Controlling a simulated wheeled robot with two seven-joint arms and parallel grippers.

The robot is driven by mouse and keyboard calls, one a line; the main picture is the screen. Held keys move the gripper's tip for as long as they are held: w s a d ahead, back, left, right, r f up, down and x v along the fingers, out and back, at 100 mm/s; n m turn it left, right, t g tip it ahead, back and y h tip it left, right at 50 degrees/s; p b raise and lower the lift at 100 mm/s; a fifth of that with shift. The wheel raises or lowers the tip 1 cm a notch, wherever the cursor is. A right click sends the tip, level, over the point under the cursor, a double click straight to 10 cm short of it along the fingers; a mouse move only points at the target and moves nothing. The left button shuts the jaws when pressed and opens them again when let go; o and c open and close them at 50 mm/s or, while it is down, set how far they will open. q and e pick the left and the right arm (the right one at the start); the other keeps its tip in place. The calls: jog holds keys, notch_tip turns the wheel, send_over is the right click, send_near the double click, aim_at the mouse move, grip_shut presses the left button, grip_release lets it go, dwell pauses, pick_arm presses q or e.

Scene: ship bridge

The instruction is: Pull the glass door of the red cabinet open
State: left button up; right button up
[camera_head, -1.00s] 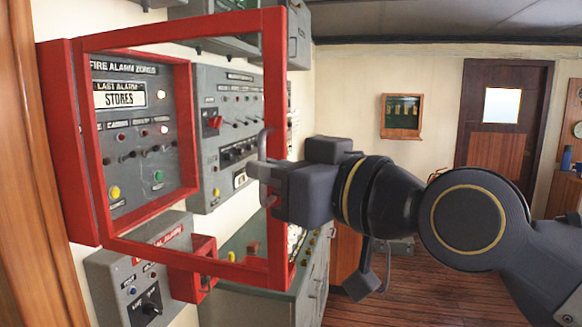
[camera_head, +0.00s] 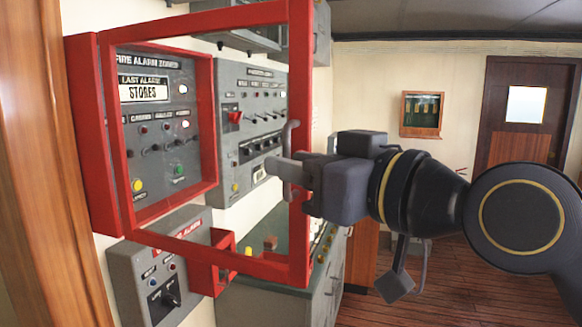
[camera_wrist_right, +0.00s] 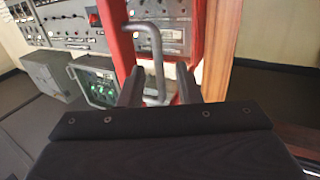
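The red cabinet (camera_head: 86,140) is on the wall at the left of the head view. Its red-framed glass door (camera_head: 301,80) stands swung out from it, hinged on the left. A grey bar handle (camera_head: 291,136) is on the door's free edge. My right gripper (camera_head: 287,172) is at this handle. In the right wrist view the handle (camera_wrist_right: 157,62) passes between my two fingers (camera_wrist_right: 159,85). The fingers stand apart with gaps beside the bar, so the gripper looks open around it. My left gripper is not in view.
A grey control box (camera_head: 160,270) is below the cabinet, beside a small red box (camera_head: 222,262). A grey console (camera_head: 265,300) stands behind the door's lower edge. Wooden floor (camera_head: 440,295) lies clear at the right, with a wooden door (camera_head: 525,110) at the back.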

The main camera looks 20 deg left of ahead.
jog(key=b+v, duration=0.2)
jog(key=v, duration=0.4)
jog(key=shift+s+d, duration=0.2)
jog(key=shift+d, duration=0.15)
jog(key=w+d+f+m+h, duration=0.1)
jog(key=d+f+m+h, duration=0.25)
jog(key=d+f, duration=0.55)
jog(key=w+d+f+m+h, duration=0.2)
jog(key=d+f+m+h, duration=0.3)
jog(key=f, duration=0.8)
jog(key=s+d+f+m+g+h, duration=0.1)
jog(key=s+d+f, duration=0.2)
jog(key=f, duration=0.5)
jog(key=s+d+f+m+g+h, duration=0.1)
jog(key=s+d+f+m, duration=0.1)
jog(key=s+d+f, duration=0.2)
jog(key=s+d+f+m+g+h, duration=0.1)
jog(key=s+d+f, duration=0.3)
jog(key=f, duration=0.7)
jog(key=shift+s+f+m, duration=0.35)
jog(key=shift+s+m, duration=0.25)
jog(key=shift+m, duration=0.05)
